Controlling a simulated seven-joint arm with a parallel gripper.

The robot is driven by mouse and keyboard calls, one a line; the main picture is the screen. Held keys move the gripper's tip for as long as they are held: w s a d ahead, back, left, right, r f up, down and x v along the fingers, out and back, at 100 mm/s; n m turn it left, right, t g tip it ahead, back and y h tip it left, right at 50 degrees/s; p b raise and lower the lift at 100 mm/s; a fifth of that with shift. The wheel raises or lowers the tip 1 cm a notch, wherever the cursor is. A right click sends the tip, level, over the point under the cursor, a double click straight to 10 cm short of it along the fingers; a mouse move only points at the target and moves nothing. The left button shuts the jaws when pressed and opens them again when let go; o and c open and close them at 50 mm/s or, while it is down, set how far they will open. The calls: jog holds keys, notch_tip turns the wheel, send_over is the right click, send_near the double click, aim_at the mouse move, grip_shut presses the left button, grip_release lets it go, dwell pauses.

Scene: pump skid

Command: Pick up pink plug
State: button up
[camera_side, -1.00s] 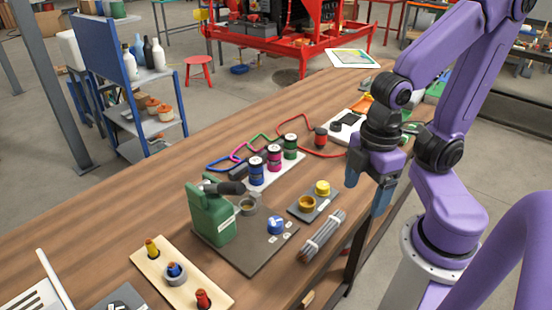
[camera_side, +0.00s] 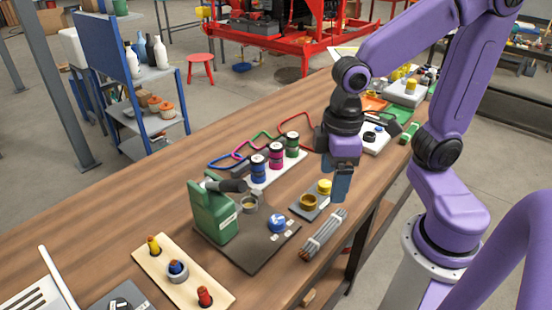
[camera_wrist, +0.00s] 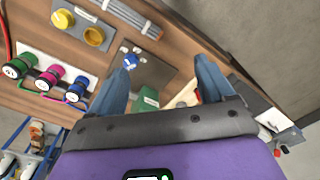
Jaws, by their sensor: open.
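The pink plug (camera_side: 276,156) stands upright between a blue plug (camera_side: 258,169) and a green plug (camera_side: 292,145) on a white strip (camera_side: 290,168). A pink cable loop runs behind it. In the wrist view the pink plug (camera_wrist: 50,77) lies left of my fingers, between the green and blue plugs. My gripper (camera_side: 341,188) hangs to the right of the plugs in the side view, apart from them. Its two blue fingers (camera_wrist: 163,68) are spread with nothing held between them.
A small plate with a yellow cap (camera_side: 324,187) and a ring, and a bundle of grey rods (camera_side: 323,235), lie below my gripper. A wooden board (camera_side: 205,290) with several plugs is at the front.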

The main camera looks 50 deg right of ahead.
jog(key=w+m, duration=0.6)
jog(key=w, duration=0.6)
jog(key=m, duration=1.4)
send_over(276, 146)
jog(key=a, duration=0.1)
notch_tip(276, 146, down, 4)
jog(key=f, duration=1.2)
jog(key=shift+s, duration=0.2)
jog(key=shift+w+d+f, duration=0.1)
jog(key=shift+d+f, duration=0.1)
jog(key=shift+f, duration=1.1)
jog(key=shift+w+d+f, duration=0.1)
jog(key=shift+d+f, duration=0.1)
jog(key=shift+f, duration=1.1)
jog(key=c, duration=1.2)
